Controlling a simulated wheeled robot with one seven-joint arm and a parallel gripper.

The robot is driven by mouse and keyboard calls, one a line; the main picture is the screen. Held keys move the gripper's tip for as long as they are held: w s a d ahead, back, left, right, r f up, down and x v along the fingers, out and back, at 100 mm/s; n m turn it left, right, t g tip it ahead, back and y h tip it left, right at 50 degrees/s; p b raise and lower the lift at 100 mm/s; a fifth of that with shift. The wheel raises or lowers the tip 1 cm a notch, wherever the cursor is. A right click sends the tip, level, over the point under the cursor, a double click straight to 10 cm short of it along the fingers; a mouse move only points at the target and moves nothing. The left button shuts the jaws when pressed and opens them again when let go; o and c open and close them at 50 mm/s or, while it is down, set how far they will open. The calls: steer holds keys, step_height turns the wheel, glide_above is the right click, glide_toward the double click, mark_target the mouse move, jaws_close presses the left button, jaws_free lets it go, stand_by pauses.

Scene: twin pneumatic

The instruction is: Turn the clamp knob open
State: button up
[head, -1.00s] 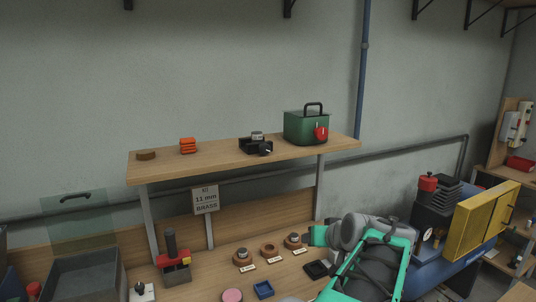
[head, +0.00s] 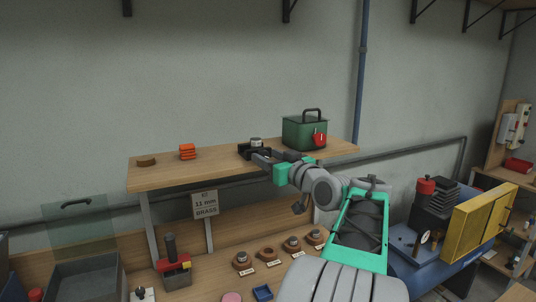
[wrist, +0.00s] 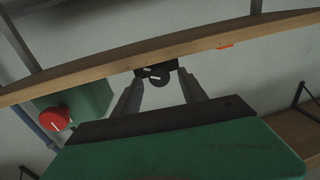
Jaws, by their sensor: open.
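The black clamp (head: 247,149) stands on the upper wooden shelf with a silver cylinder (head: 256,142) on top. Its round black knob (wrist: 159,75), with a pale mark, shows in the wrist view at the shelf's front edge; my gripper hides it in the head view. My gripper (head: 262,160) is open and in front of the clamp. In the wrist view its two fingers (wrist: 161,82) point at the knob, which appears between their tips. I cannot tell whether they touch it.
A green box (head: 304,133) with a red knob (head: 320,140) stands right of the clamp. Orange blocks (head: 187,151) and a brown disc (head: 146,161) sit to the left. The shelf edge (wrist: 100,82) is close to the fingers. A sign (head: 205,205) stands below.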

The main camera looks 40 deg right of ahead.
steer(key=shift+w, duration=0.1)
jaws_close()
stand_by(0.5)
steer(key=shift+f, duration=0.1)
